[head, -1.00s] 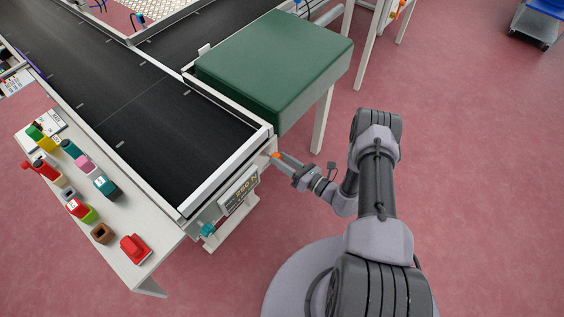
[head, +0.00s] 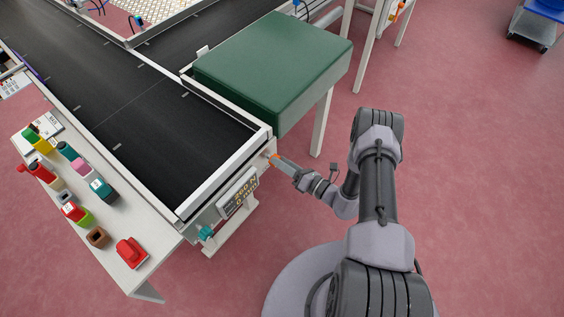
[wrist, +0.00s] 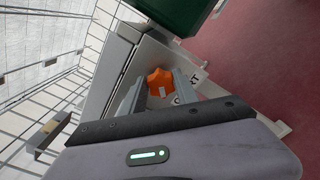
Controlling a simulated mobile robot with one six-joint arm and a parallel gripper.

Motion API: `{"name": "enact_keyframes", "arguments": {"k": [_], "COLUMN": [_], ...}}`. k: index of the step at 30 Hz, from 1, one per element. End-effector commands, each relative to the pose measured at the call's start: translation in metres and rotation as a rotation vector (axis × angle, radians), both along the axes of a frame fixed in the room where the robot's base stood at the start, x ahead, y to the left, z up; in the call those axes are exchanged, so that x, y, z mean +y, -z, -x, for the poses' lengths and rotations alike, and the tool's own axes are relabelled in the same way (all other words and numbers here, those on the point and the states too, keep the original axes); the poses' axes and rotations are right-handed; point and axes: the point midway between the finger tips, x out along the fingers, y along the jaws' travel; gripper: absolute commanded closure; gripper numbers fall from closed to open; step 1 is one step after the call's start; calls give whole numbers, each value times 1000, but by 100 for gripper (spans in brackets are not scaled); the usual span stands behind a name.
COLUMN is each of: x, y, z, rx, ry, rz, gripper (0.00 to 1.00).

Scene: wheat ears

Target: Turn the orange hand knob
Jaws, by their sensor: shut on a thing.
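The orange hand knob (wrist: 160,80) sits on the end face of the conveyor frame and shows between my two fingers in the wrist view. It has a lobed rim and a small pale mark. In the head view only a bit of the knob (head: 273,156) shows at the tip of my gripper. My gripper (head: 278,159) reaches in from the right at the conveyor's near corner. In the wrist view my gripper (wrist: 156,92) has one finger on each side of the knob and is shut on it.
A green box-shaped block (head: 272,68) stands just behind the knob. A display panel (head: 238,196) and a teal knob (head: 206,233) are on the same conveyor end. A white table (head: 125,265) with several coloured items stands at the left.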

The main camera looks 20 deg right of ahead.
Motion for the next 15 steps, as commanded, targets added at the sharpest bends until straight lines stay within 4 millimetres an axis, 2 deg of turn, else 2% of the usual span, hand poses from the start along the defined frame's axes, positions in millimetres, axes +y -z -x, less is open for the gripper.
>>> {"name": "enact_keyframes", "arguments": {"k": [3, 4, 6, 7, 15], "x": [1, 1, 1, 0, 0], "y": [1, 1, 1, 1, 0], "z": [1, 1, 1, 1, 0], "rx": [3, 3, 2, 2, 1], "ry": [-1, -1, -1, -1, -1], "rz": [1, 1, 0, 0, 0], "gripper": [100, 58, 44, 42, 42]}}
